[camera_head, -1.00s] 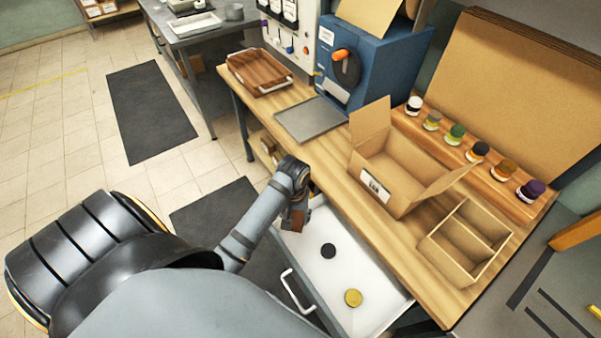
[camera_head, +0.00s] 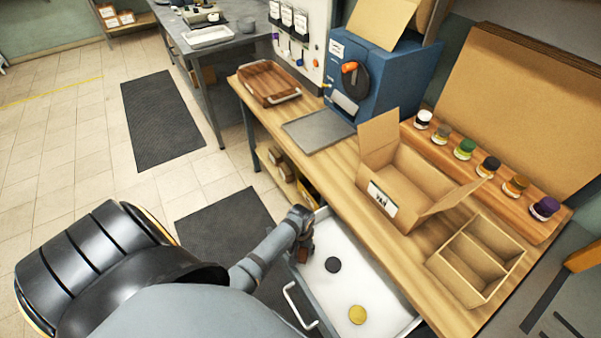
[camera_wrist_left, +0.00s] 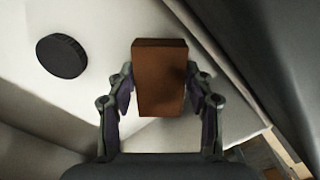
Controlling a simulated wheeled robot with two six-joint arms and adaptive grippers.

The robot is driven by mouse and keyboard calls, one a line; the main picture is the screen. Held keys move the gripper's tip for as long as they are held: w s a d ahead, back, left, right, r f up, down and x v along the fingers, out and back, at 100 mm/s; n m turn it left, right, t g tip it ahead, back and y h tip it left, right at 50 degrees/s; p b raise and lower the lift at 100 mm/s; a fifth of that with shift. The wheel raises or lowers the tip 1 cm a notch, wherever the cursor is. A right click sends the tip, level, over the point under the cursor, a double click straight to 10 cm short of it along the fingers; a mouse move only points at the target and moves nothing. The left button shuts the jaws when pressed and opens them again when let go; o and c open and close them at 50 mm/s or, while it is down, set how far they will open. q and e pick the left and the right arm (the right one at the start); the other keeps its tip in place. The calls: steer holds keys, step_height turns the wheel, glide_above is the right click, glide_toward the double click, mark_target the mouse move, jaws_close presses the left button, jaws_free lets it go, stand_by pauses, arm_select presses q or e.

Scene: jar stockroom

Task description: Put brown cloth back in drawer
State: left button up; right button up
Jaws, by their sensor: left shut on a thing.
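The brown cloth (camera_wrist_left: 160,78) looks like a small folded brown block. It sits between the fingers of my left gripper (camera_wrist_left: 160,100), which is shut on it. In the head view my left gripper (camera_head: 304,248) is at the left end of the open drawer (camera_head: 345,235), with the cloth (camera_head: 305,255) partly hidden. I cannot tell whether the cloth touches the drawer floor. A black disc (camera_head: 333,264) and a yellow disc (camera_head: 357,315) lie in the white drawer. The black disc also shows in the left wrist view (camera_wrist_left: 62,55). My right gripper is not in view.
The wooden worktop (camera_head: 345,168) above the drawer holds an open cardboard box (camera_head: 412,187), a divided box (camera_head: 447,267) and several jars in a row. A brown tray (camera_head: 268,82) and a blue machine (camera_head: 395,80) stand further back. The drawer's middle has free room.

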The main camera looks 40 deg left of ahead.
mark_target(300, 250)
arm_select(q)
steer(key=shift+f, duration=0.35)
steer(key=o, duration=0.7)
steer(key=shift+f, duration=0.1)
steer(key=shift+c, duration=0.2)
steer(key=o, duration=0.5)
step_height(300, 250, up, 12)
steer(key=shift+r+p, duration=0.15)
steer(key=shift+p, duration=0.5)
